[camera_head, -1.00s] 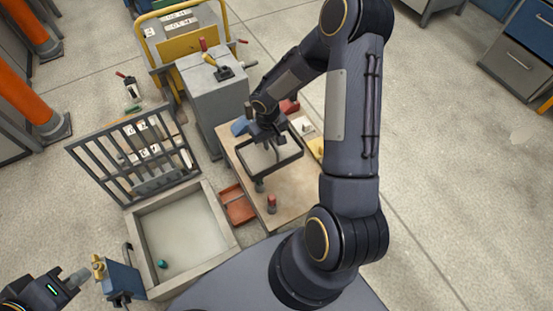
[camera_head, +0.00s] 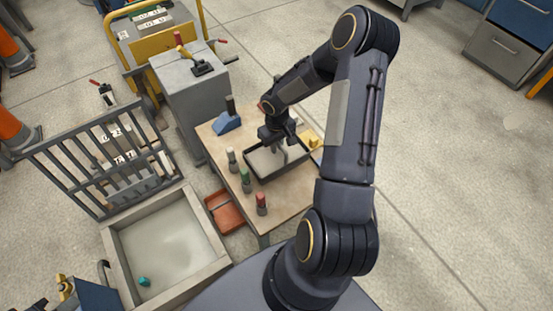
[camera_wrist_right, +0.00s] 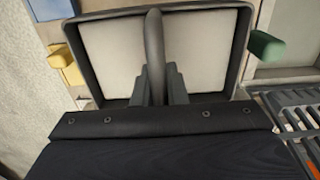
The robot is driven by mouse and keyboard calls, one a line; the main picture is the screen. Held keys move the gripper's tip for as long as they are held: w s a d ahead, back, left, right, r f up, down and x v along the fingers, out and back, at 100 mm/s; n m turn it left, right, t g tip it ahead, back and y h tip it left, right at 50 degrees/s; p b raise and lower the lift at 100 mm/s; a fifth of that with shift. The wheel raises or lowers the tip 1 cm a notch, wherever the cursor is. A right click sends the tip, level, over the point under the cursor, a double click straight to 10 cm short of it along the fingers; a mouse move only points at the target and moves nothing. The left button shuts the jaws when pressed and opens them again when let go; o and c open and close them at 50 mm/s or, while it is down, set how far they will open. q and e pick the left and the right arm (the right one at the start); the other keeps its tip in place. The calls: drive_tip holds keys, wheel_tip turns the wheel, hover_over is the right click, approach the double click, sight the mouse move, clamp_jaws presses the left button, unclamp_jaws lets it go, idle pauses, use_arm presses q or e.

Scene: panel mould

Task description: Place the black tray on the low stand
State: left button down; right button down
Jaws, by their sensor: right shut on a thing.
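The black tray (camera_head: 277,178) has a dark raised rim, a pale inside and a central handle. It also shows in the right wrist view (camera_wrist_right: 90,12). My right gripper (camera_head: 279,143) is shut on the tray's handle (camera_wrist_right: 154,45), its fingers on either side of it. The tray looks level over the right part of the low wooden-topped stand (camera_head: 222,148). I cannot tell whether it touches the top.
A grey cabinet (camera_head: 192,100), red bin (camera_head: 225,212) and barred mould (camera_head: 170,245) lie left.

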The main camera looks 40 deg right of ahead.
sight(277, 159)
wheel_tip(277, 159, down, 7)
drive_tip(key=shift+b, duration=0.8)
drive_tip(key=c, duration=1.9)
unclamp_jaws()
drive_tip(key=shift+f, duration=0.1)
drive_tip(key=o, duration=0.4)
drive_tip(key=shift+o, duration=0.2)
